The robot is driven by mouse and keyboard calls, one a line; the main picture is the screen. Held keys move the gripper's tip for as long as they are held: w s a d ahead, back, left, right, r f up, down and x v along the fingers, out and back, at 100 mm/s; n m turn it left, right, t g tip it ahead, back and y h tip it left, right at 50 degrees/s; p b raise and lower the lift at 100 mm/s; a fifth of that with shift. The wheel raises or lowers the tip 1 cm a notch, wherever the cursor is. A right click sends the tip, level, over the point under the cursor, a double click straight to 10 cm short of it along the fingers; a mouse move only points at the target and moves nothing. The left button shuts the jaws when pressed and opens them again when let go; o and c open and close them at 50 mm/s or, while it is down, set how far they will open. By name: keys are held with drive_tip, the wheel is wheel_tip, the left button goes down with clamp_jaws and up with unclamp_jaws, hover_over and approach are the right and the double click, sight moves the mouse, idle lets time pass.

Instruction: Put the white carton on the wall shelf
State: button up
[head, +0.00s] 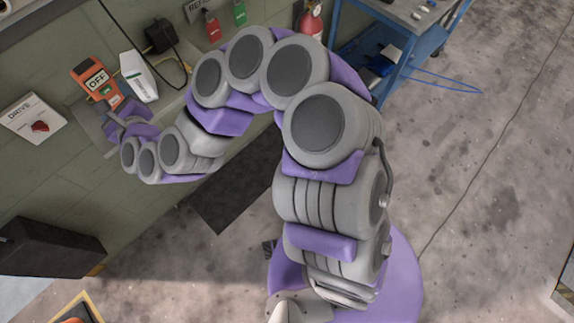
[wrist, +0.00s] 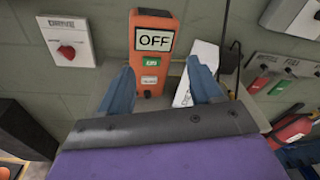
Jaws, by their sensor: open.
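The white carton (head: 139,77) stands on the wall shelf (head: 98,127), to the right of an orange device marked OFF (head: 92,76). In the wrist view the carton (wrist: 205,58) shows tilted, partly hidden behind my right finger, and the shelf (wrist: 112,97) shows below it. My gripper (head: 121,118) is open in front of the shelf. In the wrist view my gripper (wrist: 167,85) has its blue fingers spread apart, with the orange device (wrist: 152,48) between and beyond them. I cannot tell whether the right finger touches the carton.
A DRIVE switch panel (head: 35,117) is on the wall at left. A black box (head: 50,247) sits lower left. Red and green tags (head: 212,26), a fire extinguisher (head: 311,22) and a blue cart (head: 400,45) are at right. The concrete floor at right is largely clear.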

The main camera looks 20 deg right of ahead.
drive_tip(key=s+d+r+n+g+y, duration=0.3)
drive_tip(key=r+n+g, duration=0.2)
drive_tip(key=n, duration=0.7)
drive_tip(key=s+d+f+n+g+h, duration=0.2)
drive_tip(key=s+d+n+g+h, duration=0.4)
drive_tip(key=d, duration=0.9)
drive_tip(key=s+d+f+n+g+h, duration=0.2)
drive_tip(key=s+d+n, duration=0.5)
drive_tip(key=s+d, duration=0.6)
drive_tip(key=s+d+r+n+g+h, duration=0.1)
drive_tip(key=s+d+g+h, duration=0.1)
drive_tip(key=s+d, duration=0.7)
drive_tip(key=shift+s+d+r+n+g, duration=0.2)
drive_tip(key=shift+s+d+n+g, duration=0.15)
drive_tip(key=shift+d+g, duration=0.6)
drive_tip(key=shift+w, duration=0.1)
